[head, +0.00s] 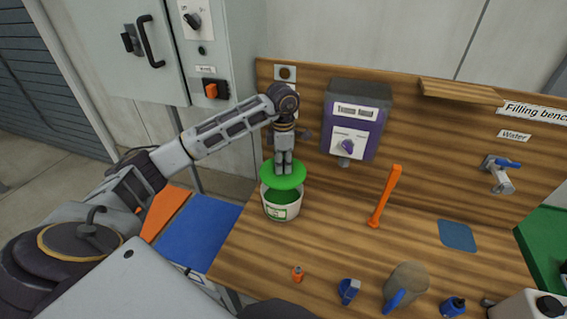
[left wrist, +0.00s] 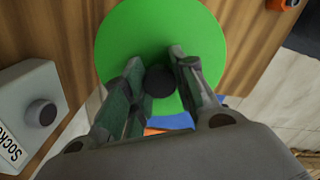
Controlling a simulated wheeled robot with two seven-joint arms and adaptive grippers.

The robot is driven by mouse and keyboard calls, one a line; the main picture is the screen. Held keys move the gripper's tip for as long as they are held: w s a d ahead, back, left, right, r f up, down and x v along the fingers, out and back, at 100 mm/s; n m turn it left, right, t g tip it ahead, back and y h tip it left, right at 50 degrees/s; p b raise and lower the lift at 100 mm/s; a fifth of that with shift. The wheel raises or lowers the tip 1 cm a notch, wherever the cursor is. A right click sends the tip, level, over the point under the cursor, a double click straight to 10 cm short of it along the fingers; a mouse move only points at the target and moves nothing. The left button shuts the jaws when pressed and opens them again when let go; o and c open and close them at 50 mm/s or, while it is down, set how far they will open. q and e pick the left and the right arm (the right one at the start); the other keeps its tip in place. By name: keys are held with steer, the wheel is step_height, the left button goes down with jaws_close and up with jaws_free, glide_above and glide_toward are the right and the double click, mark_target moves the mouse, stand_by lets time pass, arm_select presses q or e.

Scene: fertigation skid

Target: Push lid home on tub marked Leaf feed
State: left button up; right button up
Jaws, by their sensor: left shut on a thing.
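A white tub (head: 282,209) with a small label on its front stands on the wooden bench; its label is too small to read. Green shows inside its open top. A round green lid (head: 283,175) is held above the tub, apart from the front of its rim and set slightly toward the back. My left gripper (head: 284,168) points down and is shut on the lid's dark knob. In the left wrist view the lid (left wrist: 160,45) fills the upper middle, with the dark knob (left wrist: 160,81) between the fingers. My right gripper is not in view.
The bench (head: 330,240) holds an orange tool (head: 385,197), a small orange bottle (head: 297,274), a blue item (head: 348,290), a beige jug (head: 407,281) and a blue mat (head: 457,235). A purple dispenser (head: 352,125) hangs behind, right of my gripper.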

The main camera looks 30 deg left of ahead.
arm_select(q)
steer(key=shift+s+a+r+m, duration=0.1)
steer(key=shift+s+m, duration=0.15)
steer(key=shift+m, duration=0.05)
steer(key=shift+w, duration=0.15)
stand_by(0.3)
steer(key=shift+f, duration=0.25)
steer(key=shift+f+b, duration=1)
steer(key=shift+f, duration=0.75)
steer(key=shift+f+b, duration=0.5)
steer(key=shift+f, duration=0.05)
steer(key=shift+f, duration=0.1)
stand_by(0.8)
